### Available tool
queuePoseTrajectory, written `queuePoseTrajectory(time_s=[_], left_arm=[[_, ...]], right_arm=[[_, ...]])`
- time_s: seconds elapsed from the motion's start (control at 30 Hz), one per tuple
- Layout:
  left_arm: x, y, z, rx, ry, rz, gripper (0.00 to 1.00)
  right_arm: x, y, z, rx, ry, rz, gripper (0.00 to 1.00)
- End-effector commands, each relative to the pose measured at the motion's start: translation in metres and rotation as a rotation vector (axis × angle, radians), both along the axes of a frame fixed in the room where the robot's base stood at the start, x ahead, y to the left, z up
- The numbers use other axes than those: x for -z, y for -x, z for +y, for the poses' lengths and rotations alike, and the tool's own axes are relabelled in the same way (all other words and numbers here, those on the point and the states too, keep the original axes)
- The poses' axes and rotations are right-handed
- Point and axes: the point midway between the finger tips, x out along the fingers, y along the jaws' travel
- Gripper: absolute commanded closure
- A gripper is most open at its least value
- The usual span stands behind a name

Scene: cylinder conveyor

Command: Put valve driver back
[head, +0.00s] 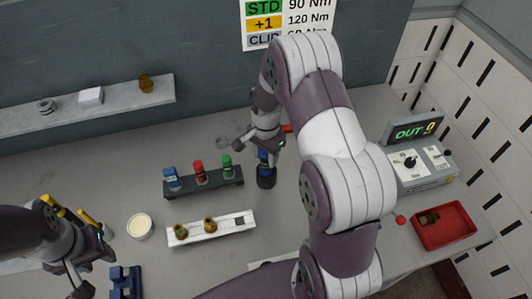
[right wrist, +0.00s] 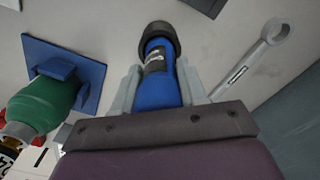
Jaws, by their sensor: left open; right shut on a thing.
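A blue tool (head: 265,163) with a dark round end, perhaps the valve driver, is in my right gripper (head: 265,143) over the bench, right of the tool rack. In the right wrist view the fingers (right wrist: 155,95) close on both sides of the blue body (right wrist: 160,70), its black end pointing away. A dark rack (head: 207,190) holds a blue (head: 172,179), a red (head: 199,170) and a green tool (head: 227,166). The green tool (right wrist: 42,108) also shows in the right wrist view. My left gripper (head: 80,275) is open and empty at the lower left.
A white tray (head: 188,237) with brass parts and a cream cup (head: 139,226) stand in front of the rack. A blue stand (head: 126,283) is near my left gripper. A red bin (head: 443,228) and control box (head: 425,170) are right. A wrench (right wrist: 245,68) lies beside the held tool.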

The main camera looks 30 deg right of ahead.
Motion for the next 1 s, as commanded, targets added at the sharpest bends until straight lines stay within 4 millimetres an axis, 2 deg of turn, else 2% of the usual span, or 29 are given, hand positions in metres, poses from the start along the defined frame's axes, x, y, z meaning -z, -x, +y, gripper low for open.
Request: queuePoseTrajectory(time_s=[0.4, 0.43, 0.5, 0.8, 1.0], left_arm=[[0.007, 0.000, 0.000, 0.000, 0.000, 0.000, 0.59], [0.006, 0.000, 0.000, 0.000, 0.000, 0.000, 0.59], [0.006, 0.000, 0.000, 0.000, 0.000, 0.000, 0.59], [0.005, 0.000, 0.000, 0.000, 0.000, 0.000, 0.59], [-0.010, 0.000, 0.000, 0.000, 0.000, 0.000, 0.59]], right_arm=[[0.009, -0.001, 0.000, 0.000, 0.000, -0.002, 1.00], [0.008, -0.001, 0.000, 0.000, 0.000, -0.002, 0.48], [0.008, -0.001, 0.000, 0.000, 0.000, -0.002, 0.28], [0.009, 0.001, 0.000, 0.000, 0.000, 0.002, 0.28], [-0.008, 0.000, 0.000, 0.000, 0.000, 0.000, 0.28]])
